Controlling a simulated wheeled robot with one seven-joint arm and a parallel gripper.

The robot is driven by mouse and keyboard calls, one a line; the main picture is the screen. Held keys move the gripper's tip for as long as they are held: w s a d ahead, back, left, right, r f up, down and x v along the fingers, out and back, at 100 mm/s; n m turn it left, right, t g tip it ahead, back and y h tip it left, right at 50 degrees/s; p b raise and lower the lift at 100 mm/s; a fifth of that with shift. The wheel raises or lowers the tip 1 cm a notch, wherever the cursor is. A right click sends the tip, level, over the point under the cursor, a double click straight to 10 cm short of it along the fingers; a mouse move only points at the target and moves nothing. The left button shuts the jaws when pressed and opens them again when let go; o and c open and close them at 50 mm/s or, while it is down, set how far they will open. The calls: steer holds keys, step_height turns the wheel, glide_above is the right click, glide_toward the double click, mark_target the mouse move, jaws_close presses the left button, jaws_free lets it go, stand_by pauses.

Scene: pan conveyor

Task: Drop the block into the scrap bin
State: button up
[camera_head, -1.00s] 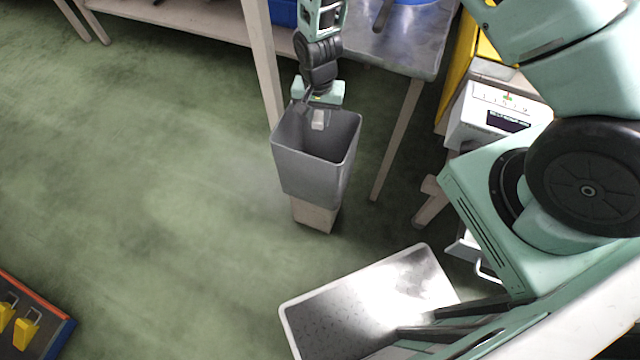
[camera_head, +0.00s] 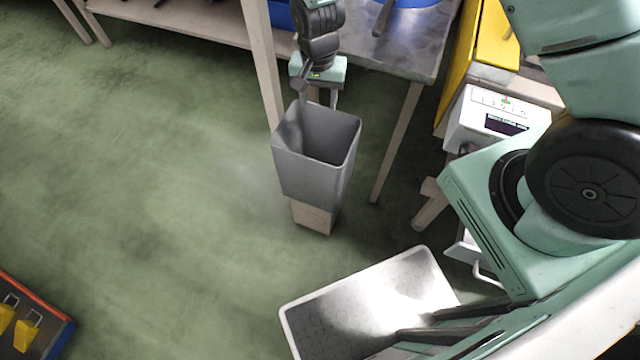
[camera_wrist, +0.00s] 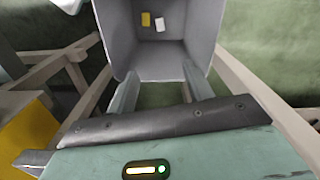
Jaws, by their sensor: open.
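The grey scrap bin (camera_head: 318,185) stands open-topped on a wooden-looking block base. In the wrist view, its inside (camera_wrist: 165,60) shows a small pale block (camera_wrist: 160,24) lying on the bottom beside a small yellow piece (camera_wrist: 145,19). The block is hidden by the bin wall in the head view. My gripper (camera_head: 318,97) is open and empty, above the bin's back rim, pointing down. In the wrist view, its two spread fingers (camera_wrist: 160,78) show with nothing between them.
A metal-topped table (camera_head: 405,45) stands behind and right of the bin. A white scale-like device (camera_head: 497,118) is at the right. A light tray (camera_head: 360,305) lies in front, and a red-edged case with yellow pieces (camera_head: 30,320) is lower left. Green floor left is clear.

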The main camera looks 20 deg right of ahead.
step_height(320, 180, up, 10)
steer(key=shift+p, duration=0.3)
stand_by(0.3)
